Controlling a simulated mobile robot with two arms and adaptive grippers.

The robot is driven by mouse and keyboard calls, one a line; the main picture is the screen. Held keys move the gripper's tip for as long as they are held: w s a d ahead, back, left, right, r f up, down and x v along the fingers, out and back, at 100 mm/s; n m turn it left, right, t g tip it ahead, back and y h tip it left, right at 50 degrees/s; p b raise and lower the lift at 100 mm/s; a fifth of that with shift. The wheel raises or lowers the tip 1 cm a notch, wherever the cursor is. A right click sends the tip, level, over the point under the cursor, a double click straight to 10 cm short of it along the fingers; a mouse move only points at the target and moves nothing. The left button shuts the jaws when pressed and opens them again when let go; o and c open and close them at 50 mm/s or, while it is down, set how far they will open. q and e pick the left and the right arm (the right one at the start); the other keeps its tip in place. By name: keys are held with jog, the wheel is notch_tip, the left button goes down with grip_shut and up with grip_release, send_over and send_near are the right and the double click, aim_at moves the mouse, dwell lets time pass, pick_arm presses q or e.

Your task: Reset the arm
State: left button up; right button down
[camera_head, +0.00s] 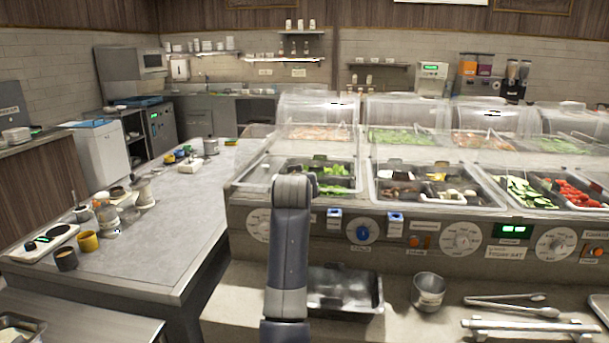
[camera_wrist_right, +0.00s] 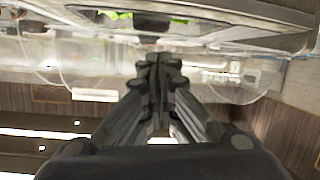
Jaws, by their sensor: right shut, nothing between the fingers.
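My right gripper (camera_wrist_right: 158,62) shows in the right wrist view with its dark fingers closed together and nothing between them. In the head view my right arm rises in the middle, in front of the food counter (camera_head: 400,222), and its bent top link hides the gripper. The glass guards (camera_wrist_right: 100,60) of the counter show behind the fingers in the wrist view, which looks upside down. My left gripper is in neither view.
Food pans with greens (camera_head: 335,186), cucumber slices (camera_head: 525,192) and tomatoes (camera_head: 578,193) sit in the counter. A dark tray (camera_head: 345,292), a metal cup (camera_head: 428,290) and tongs (camera_head: 515,305) lie on the front ledge. A grey table (camera_head: 190,225) with cups stands left.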

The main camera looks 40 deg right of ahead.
jog(key=s+a, duration=0.4)
jog(key=a, duration=0.1)
jog(key=shift+s+b, duration=0.35)
jog(key=shift+b, duration=0.1)
jog(key=shift+f, duration=0.1)
